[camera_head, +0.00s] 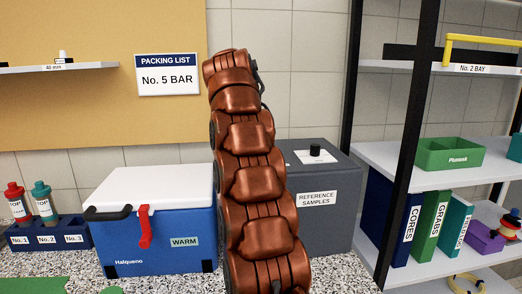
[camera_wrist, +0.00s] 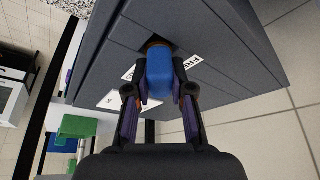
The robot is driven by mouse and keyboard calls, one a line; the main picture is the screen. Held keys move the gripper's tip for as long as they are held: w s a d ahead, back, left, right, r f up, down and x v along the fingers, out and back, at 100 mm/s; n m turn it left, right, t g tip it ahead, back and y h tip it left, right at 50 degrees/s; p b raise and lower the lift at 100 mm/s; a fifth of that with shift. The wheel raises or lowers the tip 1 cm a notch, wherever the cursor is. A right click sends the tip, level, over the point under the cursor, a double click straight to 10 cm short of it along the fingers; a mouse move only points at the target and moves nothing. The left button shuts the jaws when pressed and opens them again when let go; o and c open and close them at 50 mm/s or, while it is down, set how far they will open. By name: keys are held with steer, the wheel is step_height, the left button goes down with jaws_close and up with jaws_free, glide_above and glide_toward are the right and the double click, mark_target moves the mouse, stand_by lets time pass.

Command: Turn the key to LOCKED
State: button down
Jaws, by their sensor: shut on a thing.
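In the wrist view, my gripper (camera_wrist: 160,92) is shut on a blue key (camera_wrist: 160,70), which I take for the key by its place. Its far end meets a brownish round part (camera_wrist: 158,44), set in a dark recess of a dark grey panel (camera_wrist: 225,40). White labels (camera_wrist: 190,62) lie beside the key; I cannot read them fully, and the key's turn position cannot be told. In the head view, my copper-coloured arm hides the gripper and key. A grey box (camera_head: 325,220) labelled REFERENCE SAMPLES, with a black knob on top, stands partly behind my arm.
A blue cool box (camera_head: 160,245) with a white lid stands left of my arm on the speckled counter. A rack (camera_head: 45,235) with bottles is at far left. Shelves (camera_head: 390,155) with binders, a green tray (camera_head: 450,153) and a black upright stand at right.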

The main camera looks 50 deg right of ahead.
steer(key=shift+m+g+p, duration=0.4)
steer(key=shift+m+p, duration=0.5)
steer(key=shift+p, duration=0.1)
steer(key=shift+r+m+g+p, duration=0.1)
steer(key=shift+m+g+p, duration=0.4)
steer(key=shift+m+p, duration=1)
steer(key=shift+m+g+y+p, duration=0.6)
steer(key=shift+m+p, duration=1.3)
steer(key=shift+p, duration=1.1)
steer(key=c, duration=0.9)
jaws_free()
steer(key=shift+c, duration=0.2)
